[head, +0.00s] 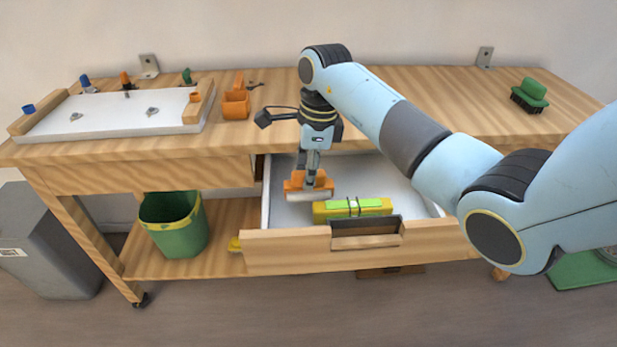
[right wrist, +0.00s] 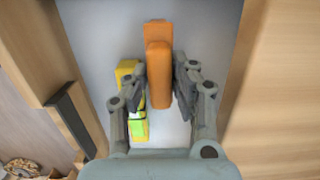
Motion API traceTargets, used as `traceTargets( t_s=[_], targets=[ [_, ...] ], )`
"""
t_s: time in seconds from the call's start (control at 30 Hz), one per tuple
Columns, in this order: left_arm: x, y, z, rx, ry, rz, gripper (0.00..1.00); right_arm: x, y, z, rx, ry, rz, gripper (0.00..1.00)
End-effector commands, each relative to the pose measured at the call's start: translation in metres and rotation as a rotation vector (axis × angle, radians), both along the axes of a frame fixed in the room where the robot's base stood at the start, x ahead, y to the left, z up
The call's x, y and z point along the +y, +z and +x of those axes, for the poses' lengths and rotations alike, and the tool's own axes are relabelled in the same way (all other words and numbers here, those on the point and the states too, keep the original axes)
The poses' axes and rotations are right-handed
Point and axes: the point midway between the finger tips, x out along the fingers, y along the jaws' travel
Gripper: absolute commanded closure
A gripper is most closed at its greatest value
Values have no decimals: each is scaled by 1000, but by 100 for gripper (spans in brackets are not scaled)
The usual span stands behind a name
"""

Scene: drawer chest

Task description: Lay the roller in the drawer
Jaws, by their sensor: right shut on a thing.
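The drawer (head: 290,247) of the wooden bench is pulled open, and its pale floor also shows in the right wrist view (right wrist: 205,20). My right gripper (head: 309,174) reaches down into the left part of the drawer. It is shut on the roller (head: 296,186), which has an orange body and a whitish lower part. In the right wrist view the roller's orange part (right wrist: 158,75) stands between the two fingers (right wrist: 159,80). I cannot tell whether the roller touches the drawer floor. My left gripper is out of view.
A yellow-green boxlike thing (head: 375,205) lies in the drawer, right of the roller and close to it; it also shows in the right wrist view (right wrist: 138,128). The drawer's right part looks clear. A white board (head: 130,118), orange holder (head: 236,105) and green brush (head: 530,93) are on the benchtop.

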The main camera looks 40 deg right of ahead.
Motion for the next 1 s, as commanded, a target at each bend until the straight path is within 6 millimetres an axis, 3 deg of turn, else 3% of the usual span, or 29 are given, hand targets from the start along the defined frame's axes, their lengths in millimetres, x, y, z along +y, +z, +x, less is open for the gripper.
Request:
traceTargets(
  t_s=[0.07,0.4,0.43,0.6,0.87,1.0],
  targets=[
    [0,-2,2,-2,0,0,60,0,-9,0,0,0,0,100],
    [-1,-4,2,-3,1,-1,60,0,-13,0,-1,1,-1,100],
    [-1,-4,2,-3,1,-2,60,0,-13,0,0,1,-1,75],
    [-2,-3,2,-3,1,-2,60,0,-12,0,0,1,-1,53],
    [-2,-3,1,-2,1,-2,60,0,-11,0,-1,1,-1,53],
    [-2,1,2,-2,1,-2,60,-1,1,0,-2,0,-1,53]
  ],
)
